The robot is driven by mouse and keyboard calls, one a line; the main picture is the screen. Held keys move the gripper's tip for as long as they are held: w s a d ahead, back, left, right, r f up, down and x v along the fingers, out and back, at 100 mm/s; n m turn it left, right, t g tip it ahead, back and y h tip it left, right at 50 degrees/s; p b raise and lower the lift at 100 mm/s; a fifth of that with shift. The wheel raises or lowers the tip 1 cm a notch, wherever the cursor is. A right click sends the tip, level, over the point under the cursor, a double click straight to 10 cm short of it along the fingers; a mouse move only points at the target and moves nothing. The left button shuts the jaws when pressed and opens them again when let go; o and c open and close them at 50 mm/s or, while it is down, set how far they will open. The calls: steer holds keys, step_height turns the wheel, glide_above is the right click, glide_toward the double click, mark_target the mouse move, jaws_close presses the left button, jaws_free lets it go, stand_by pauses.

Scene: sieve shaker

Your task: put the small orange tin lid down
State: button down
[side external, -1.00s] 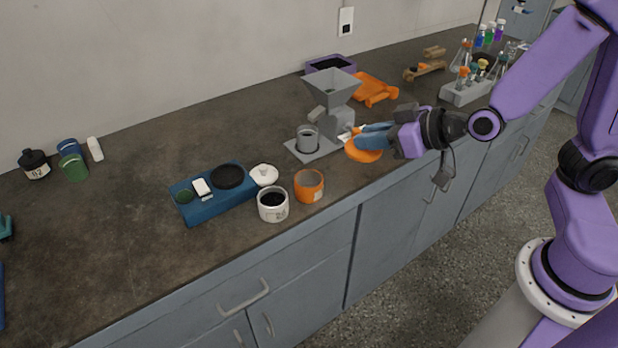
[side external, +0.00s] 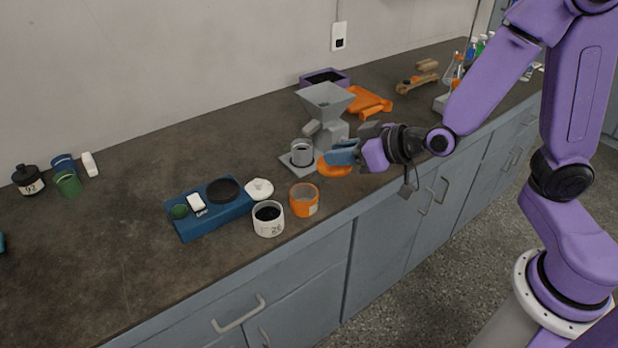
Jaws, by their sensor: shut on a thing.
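The small orange tin lid (side external: 334,168) is a flat round disc near the front edge of the bench, right of the orange tin. My gripper (side external: 342,157) has blue fingers and is shut on the lid. The fingers hide part of the lid's far side. I cannot tell whether the lid touches the bench. The orange tin (side external: 304,201) stands open and upright to the left of the lid, close to the bench's front edge.
A grey funnel device (side external: 327,118) with a metal cup (side external: 301,153) stands just behind the lid. The bench's left middle (side external: 110,240) is clear.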

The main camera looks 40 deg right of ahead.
steer(key=shift+x, duration=1.45)
steer(key=shift+w+a+f, duration=0.2)
steer(key=shift+w+f, duration=0.65)
steer(key=shift+f, duration=0.6)
steer(key=shift+w+a+f, duration=0.25)
steer(key=shift+w+f, duration=0.6)
steer(key=shift+f, duration=0.6)
steer(key=shift+w+a+f, duration=0.2)
steer(key=shift+w+f, duration=0.6)
steer(key=shift+f, duration=0.65)
steer(key=shift+f, duration=0.6)
steer(key=c, duration=1)
jaws_free()
steer(key=shift+o, duration=0.2)
steer(key=shift+r, duration=0.5)
steer(key=v, duration=1.2)
